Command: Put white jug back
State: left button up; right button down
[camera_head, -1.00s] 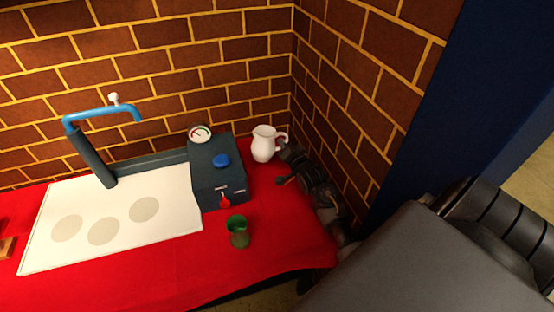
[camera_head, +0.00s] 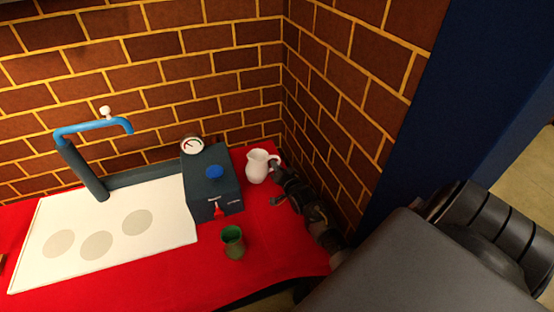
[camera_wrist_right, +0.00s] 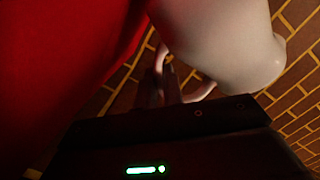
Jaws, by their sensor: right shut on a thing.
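The white jug (camera_head: 257,167) stands upright at the back right of the red table, behind and to the right of the dark machine box. My right gripper (camera_head: 276,168) reaches it from the right and is shut on its handle. In the right wrist view the white jug (camera_wrist_right: 222,45) fills the upper right, with its handle at the gripper's fingers (camera_wrist_right: 168,85). Whether the jug's base touches the red cloth is hard to tell. My left gripper is not in view.
A dark box (camera_head: 210,182) with a blue knob, red lever and gauge stands left of the jug. A green cup (camera_head: 232,242) is in front of it. A white board (camera_head: 100,240) and blue tap (camera_head: 92,128) are at the left. Brick walls close the back and right.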

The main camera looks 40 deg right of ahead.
jog(key=shift+f+b, duration=0.4)
jog(key=shift+f, duration=0.15)
jog(key=c, duration=1.5)
grip_release()
jog(key=shift+s+a+f, duration=0.1)
jog(key=shift+f, duration=0.1)
jog(key=shift+r, duration=0.45)
jog(key=v, duration=0.7)
jog(key=b+v, duration=0.1)
jog(key=v, duration=0.2)
jog(key=shift+s+a+r, duration=0.1)
jog(key=shift+s+r, duration=0.2)
jog(key=shift+r, duration=0.15)
